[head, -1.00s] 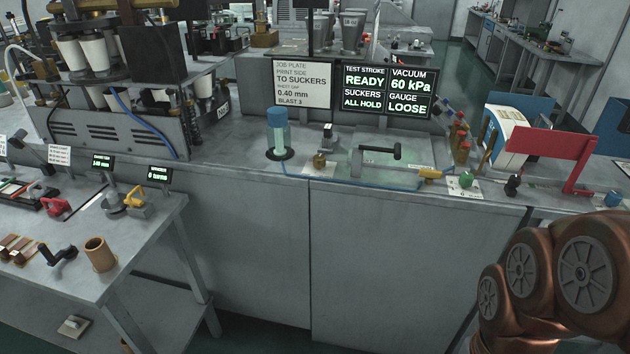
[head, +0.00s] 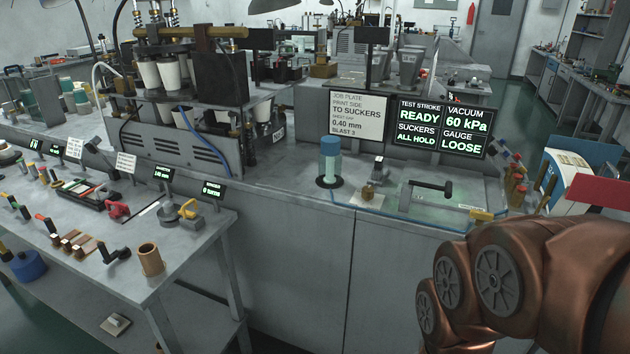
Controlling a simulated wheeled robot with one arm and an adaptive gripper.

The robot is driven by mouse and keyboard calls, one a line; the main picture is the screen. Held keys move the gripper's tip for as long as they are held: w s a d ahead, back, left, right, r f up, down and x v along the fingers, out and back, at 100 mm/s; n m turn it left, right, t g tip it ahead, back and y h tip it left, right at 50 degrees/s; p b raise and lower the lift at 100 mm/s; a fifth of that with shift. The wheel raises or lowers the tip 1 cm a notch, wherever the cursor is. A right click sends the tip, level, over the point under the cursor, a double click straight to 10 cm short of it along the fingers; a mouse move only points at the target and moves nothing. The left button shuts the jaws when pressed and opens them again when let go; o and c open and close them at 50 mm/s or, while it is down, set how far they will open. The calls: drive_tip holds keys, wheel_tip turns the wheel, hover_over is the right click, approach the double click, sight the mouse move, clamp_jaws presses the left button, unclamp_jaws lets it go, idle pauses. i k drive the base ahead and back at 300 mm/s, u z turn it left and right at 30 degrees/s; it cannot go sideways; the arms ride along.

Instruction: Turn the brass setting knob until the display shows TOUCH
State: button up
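The dark display (head: 443,127) stands at the back of the grey bench. Its green text reads TEST STROKE READY, VACUUM 60 kPa, SUCKERS ALL HOLD and GAUGE LOOSE. A small brass knob (head: 369,191) sits on the bench top in front of the display, beside a small upright metal fitting (head: 379,168). I cannot make out any marking on the knob. My copper-coloured arm links fill the lower right of the head view. My gripper is outside the picture.
A blue-topped cylinder (head: 331,160) stands left of the knob. A black-handled lever (head: 432,187) stands over a clear plate to its right. A job plate sign (head: 358,115) stands behind. A lower side table (head: 130,285) with tools occupies the left.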

sight(368, 192)
drive_tip(key=u, duration=0.15)
drive_tip(key=i, duration=1.1)
drive_tip(key=z, duration=0.5)
